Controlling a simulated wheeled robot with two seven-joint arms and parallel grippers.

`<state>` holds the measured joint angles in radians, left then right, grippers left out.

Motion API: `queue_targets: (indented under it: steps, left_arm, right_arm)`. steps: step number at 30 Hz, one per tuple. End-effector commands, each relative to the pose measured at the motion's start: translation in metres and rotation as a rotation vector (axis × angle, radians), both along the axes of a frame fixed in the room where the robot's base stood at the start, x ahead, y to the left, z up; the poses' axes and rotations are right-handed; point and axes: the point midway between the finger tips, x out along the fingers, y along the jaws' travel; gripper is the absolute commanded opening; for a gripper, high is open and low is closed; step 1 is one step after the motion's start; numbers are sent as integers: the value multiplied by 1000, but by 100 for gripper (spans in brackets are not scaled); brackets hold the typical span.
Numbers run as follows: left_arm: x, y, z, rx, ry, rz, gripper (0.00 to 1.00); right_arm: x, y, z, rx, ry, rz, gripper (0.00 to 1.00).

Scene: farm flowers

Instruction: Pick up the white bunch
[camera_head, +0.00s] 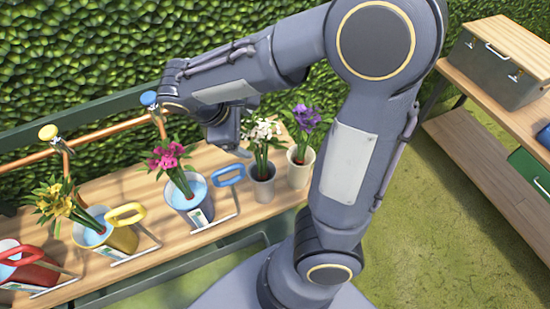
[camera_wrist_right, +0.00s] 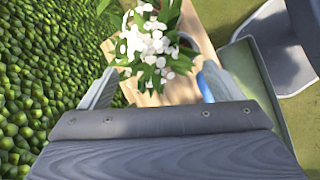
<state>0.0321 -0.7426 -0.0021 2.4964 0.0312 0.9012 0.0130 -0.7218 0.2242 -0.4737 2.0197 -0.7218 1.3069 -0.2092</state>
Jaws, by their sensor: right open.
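The white bunch (camera_head: 264,131) stands upright with green stems in a small grey pot (camera_head: 261,188) on the wooden bench. My right gripper (camera_head: 240,150) points downward just left of the bunch, close to its flowers; whether they touch is unclear. In the right wrist view the white bunch (camera_wrist_right: 148,40) shows ahead, between and beyond the tips of the open right gripper (camera_wrist_right: 160,72). The jaws look empty. My left gripper is out of view.
A purple bunch (camera_head: 304,118) in a pale pot stands right beside the white one. A pink bunch (camera_head: 168,155) in a blue-handled bucket (camera_head: 190,200) stands left. Yellow (camera_head: 125,238) and red (camera_head: 30,275) buckets are further left. A copper pipe and hedge (camera_head: 90,60) run behind.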

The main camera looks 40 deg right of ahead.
Motion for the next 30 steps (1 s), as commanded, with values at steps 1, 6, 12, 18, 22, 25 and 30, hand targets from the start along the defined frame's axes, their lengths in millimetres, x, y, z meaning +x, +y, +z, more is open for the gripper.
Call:
queue_targets:
  steps: [1,6,12,18,22,25,30]
  left_arm:
    - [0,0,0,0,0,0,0]
    - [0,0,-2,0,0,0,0]
    - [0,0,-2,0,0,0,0]
    - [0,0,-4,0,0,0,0]
    - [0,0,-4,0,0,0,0]
    - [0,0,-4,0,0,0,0]
    - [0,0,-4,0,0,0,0]
  right_arm:
    - [0,-2,-3,-3,2,0,86]
    - [-1,-10,-19,-2,4,-1,86]
    - [1,-22,-42,-3,5,-3,86]
    - [1,-34,-66,0,3,-3,86]
    - [1,-36,-70,0,1,-1,86]
    - [2,-36,-69,1,1,0,86]
    - [1,-36,-69,1,1,-2,73]
